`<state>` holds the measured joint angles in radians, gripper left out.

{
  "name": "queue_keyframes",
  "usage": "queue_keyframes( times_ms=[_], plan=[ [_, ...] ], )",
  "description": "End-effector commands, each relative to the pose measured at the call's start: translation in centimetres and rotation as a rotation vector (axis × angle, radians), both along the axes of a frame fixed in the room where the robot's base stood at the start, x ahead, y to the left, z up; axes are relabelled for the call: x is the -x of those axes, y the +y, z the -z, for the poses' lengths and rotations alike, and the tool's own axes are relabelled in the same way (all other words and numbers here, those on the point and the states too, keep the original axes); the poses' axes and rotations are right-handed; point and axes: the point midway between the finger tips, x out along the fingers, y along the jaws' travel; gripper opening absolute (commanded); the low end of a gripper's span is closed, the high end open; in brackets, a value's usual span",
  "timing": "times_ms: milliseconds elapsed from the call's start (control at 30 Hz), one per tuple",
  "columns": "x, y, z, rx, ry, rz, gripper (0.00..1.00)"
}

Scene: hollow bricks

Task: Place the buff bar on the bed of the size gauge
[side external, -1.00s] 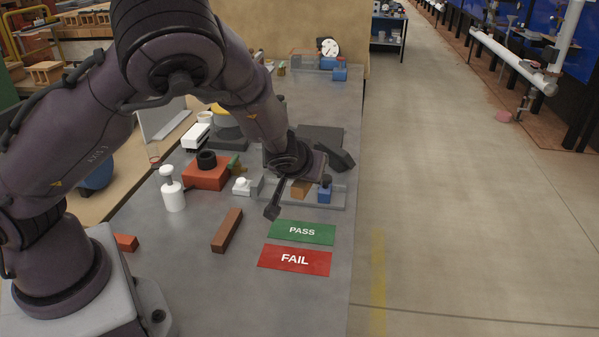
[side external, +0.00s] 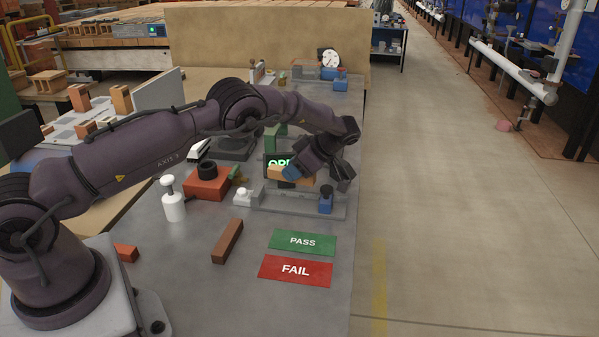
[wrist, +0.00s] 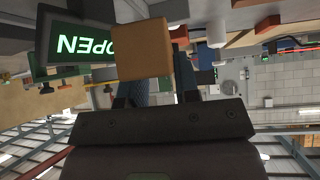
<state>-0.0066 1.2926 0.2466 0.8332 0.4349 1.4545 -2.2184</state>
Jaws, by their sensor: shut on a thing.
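The buff bar (side external: 305,179) is held in my gripper (side external: 292,173), whose fingers are shut around it. The bar is above the bed of the size gauge (side external: 290,204) and looks apart from it. In the wrist view the bar's end face (wrist: 142,48) fills the upper middle, in front of the fingers (wrist: 158,90). My gripper is tipped sideways, with its wrist to the right of the bar. The gauge is a long grey base with a blue block (side external: 325,199) at its right and a white knob (side external: 242,194) at its left.
A display reading OPEN (side external: 271,159) stands behind the bar. Green PASS (side external: 303,242) and red FAIL (side external: 295,270) plates lie in front. A dial gauge (side external: 329,57) stands at the back.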

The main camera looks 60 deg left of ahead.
Motion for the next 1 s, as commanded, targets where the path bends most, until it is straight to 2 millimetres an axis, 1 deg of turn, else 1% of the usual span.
queue_keyframes(
  times_ms=[133, 267, 367, 800, 1000],
  plan=[
    [0.2, 0.4, -0.1, 0.000, 0.000, -0.112, 0.00],
    [0.3, 0.4, -0.1, 0.000, 0.000, -0.156, 0.00],
    [0.3, 0.4, 0.3, 0.000, 0.002, -0.164, 0.00],
    [0.3, 0.4, 4.9, -0.001, 0.001, -0.160, 0.00],
    [0.3, 0.4, 6.1, -0.002, 0.000, -0.160, 0.00]
  ],
)
